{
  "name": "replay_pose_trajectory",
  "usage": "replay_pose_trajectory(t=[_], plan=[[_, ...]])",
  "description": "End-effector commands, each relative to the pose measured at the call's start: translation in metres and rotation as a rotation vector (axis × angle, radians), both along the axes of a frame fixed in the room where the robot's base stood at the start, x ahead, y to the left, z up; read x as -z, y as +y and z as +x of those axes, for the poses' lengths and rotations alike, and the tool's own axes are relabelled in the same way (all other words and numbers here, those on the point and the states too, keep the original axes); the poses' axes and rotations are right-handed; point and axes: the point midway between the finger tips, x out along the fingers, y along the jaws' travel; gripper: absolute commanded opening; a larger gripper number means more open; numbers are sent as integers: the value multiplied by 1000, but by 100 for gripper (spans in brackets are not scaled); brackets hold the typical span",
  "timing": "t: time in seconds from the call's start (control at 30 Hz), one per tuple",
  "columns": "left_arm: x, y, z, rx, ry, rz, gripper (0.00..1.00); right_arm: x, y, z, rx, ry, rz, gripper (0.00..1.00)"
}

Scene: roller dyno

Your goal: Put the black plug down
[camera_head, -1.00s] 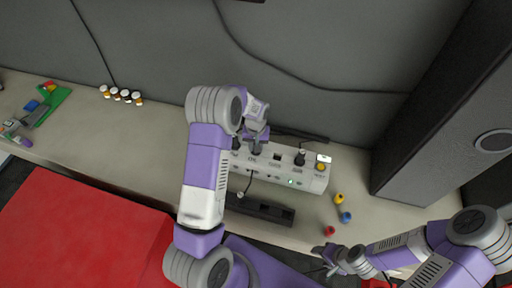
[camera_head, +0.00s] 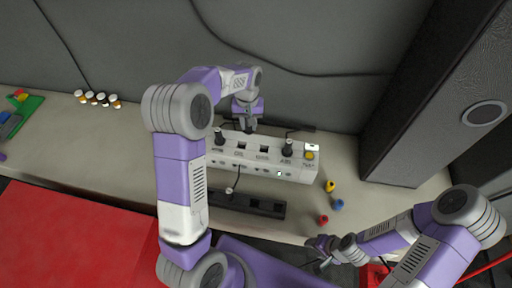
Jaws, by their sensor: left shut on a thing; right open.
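My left gripper (camera_head: 249,122) is above the back edge of the white socket box (camera_head: 240,155). It is shut on the black plug, which is mostly hidden between the fingers and hard to make out. Two other black plugs stand upright in the top of the box, one at the left (camera_head: 219,138) and one toward the right (camera_head: 287,145). Square dark sockets between them are empty. My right gripper (camera_head: 322,252) is open and empty, low at the bench's front edge, apart from everything on the bench.
A black strip with square recesses (camera_head: 265,206) lies in front of the box. Yellow, blue and red small parts (camera_head: 331,186) lie to the right. Several small bottles (camera_head: 98,98) stand at the left rear. A tall dark speaker-like cabinet (camera_head: 425,120) blocks the right.

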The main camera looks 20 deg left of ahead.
Motion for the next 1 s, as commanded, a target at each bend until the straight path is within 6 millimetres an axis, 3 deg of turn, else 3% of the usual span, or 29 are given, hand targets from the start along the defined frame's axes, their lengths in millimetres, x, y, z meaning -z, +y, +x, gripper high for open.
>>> replay_pose_trajectory(t=[0.03, 0.1, 0.33, 0.77, 1.0], plan=[[7, -12, 4, 6, -5, -1, 6, 17, 0, 0, 0, 0, 0, 54], [6, -25, 7, 5, -4, -2, 6, 28, 0, 0, 0, 1, 0, 54], [0, -53, 11, -1, -3, 4, 6, 49, 0, 0, 1, 0, 0, 54], [50, -57, 11, -2, 0, 6, 6, 50, 0, 0, 0, 0, 0, 54], [88, -57, 11, -3, 1, 6, 6, 50, 0, 0, 0, 0, 0, 54]])
